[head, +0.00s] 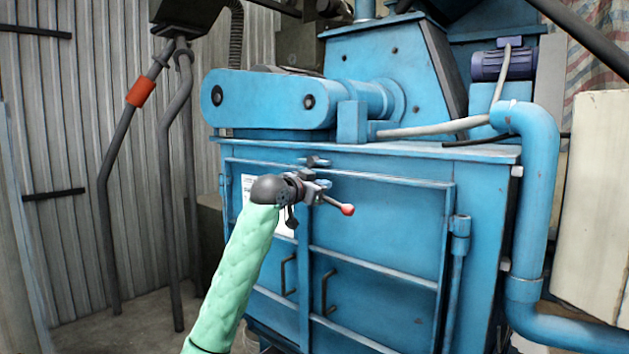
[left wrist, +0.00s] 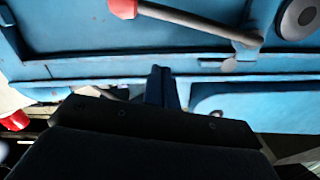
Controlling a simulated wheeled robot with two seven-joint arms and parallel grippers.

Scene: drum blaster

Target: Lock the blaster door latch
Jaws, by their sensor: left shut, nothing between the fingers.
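The blue blaster (head: 380,215) has two front doors that look closed. The latch lever (head: 333,203) is a grey rod with a red knob, pointing right and slightly down at the door seam. My left gripper (head: 322,185) is shut and empty in front of the latch, close to the lever's inner end. Whether it touches the lever cannot be told. The gripper hides part of the latch. My right gripper is not in view.
Two dark door handles (head: 327,292) are low on the doors. A blue ledge (head: 430,152) juts out above them. A thick blue pipe (head: 538,200) stands at the right. Grey pipes (head: 175,190) stand at the left. The floor at the lower left is open.

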